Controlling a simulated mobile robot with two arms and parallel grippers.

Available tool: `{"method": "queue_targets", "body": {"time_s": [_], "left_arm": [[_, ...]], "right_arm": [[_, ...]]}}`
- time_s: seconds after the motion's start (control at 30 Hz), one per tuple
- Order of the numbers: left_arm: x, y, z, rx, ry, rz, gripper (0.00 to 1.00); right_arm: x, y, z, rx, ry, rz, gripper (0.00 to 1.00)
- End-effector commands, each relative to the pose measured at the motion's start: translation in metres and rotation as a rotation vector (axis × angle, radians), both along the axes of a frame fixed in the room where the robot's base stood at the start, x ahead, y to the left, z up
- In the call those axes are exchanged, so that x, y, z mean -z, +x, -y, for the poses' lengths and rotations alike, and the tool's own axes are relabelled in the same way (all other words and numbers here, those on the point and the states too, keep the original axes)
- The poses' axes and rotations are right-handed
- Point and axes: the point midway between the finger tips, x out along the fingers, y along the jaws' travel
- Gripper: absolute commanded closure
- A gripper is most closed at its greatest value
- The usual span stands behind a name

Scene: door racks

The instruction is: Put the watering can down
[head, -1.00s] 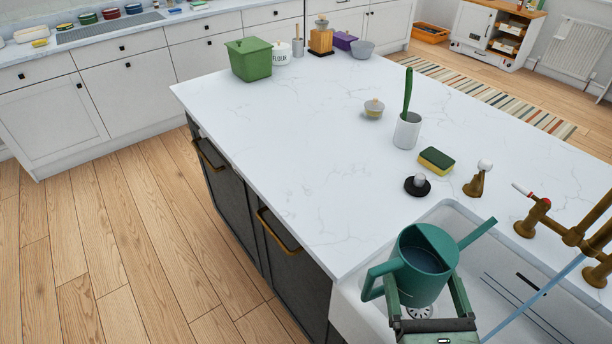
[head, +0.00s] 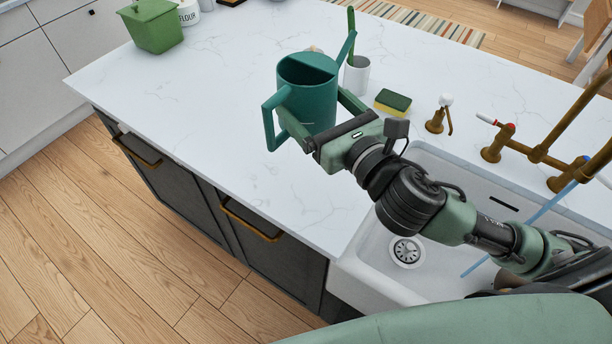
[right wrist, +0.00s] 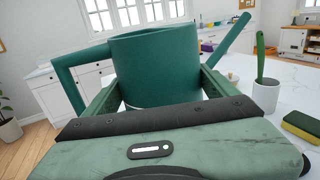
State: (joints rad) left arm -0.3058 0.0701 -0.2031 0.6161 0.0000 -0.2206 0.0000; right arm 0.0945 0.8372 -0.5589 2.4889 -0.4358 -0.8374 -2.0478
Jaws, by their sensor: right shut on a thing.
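The teal watering can (head: 308,98) is upright over the white marble countertop (head: 240,135), with its handle to the left and its spout to the upper right. My right gripper (head: 324,118) is shut on the can's body. In the right wrist view the can (right wrist: 155,65) sits between the two green fingers (right wrist: 155,95). I cannot tell whether its base touches the counter. My left gripper is not in view.
A white cup with a green brush (head: 356,74) and a sponge (head: 393,101) stand right of the can. The sink (head: 385,245) and brass taps (head: 497,143) are to the right. A green pot (head: 152,27) stands far left. The counter left of the can is clear.

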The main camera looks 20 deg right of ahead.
Motion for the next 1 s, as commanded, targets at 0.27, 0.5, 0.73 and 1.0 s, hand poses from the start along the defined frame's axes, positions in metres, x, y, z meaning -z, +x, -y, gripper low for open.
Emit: {"method": "queue_targets", "body": {"time_s": [0.27,0.5,0.73,1.0], "left_arm": [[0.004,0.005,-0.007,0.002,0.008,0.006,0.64],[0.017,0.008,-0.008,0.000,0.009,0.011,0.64],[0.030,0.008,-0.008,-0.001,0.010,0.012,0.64],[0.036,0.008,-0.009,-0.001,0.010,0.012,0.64]], "right_arm": [[0.006,0.009,0.001,-0.020,0.005,-0.001,0.59],[0.068,0.009,0.002,-0.017,0.006,-0.005,0.59],[0.123,0.009,0.002,-0.017,0.007,-0.003,0.59],[0.148,0.009,0.001,-0.020,0.005,0.003,0.59]]}}
